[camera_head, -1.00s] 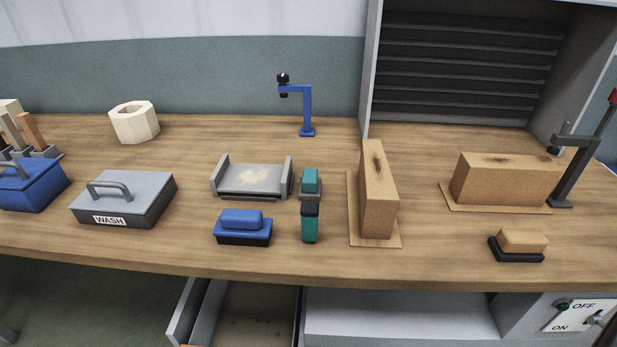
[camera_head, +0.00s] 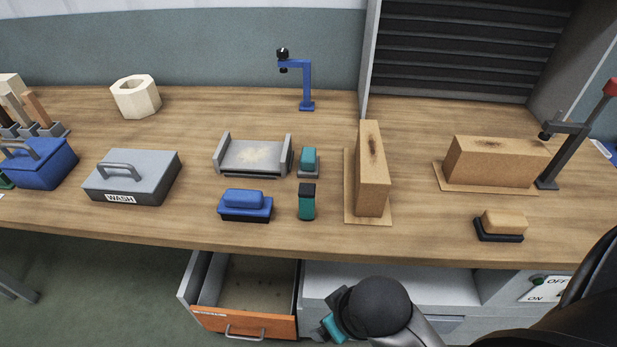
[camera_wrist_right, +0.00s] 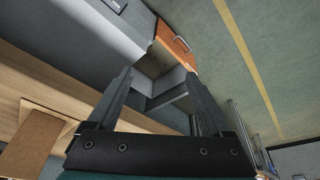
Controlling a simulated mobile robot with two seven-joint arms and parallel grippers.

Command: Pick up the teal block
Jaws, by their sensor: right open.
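A small teal block (camera_head: 309,159) sits on a grey base on the workbench, just right of the grey tray. In front of it stands a second teal piece (camera_head: 307,207) with a black top; I cannot tell which one the task names. My right arm comes in at the lower right of the head view, with its wrist in front of the bench and below its top. In the right wrist view my right gripper (camera_wrist_right: 160,85) is open and empty, with the open drawer beyond its fingers. Neither teal piece shows there. My left gripper is not in view.
A grey tray (camera_head: 255,155) and a blue block on a black base (camera_head: 244,204) lie left of the teal pieces. A tall brown block (camera_head: 371,170) stands to their right. The orange-fronted drawer (camera_head: 243,322) is open below the bench.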

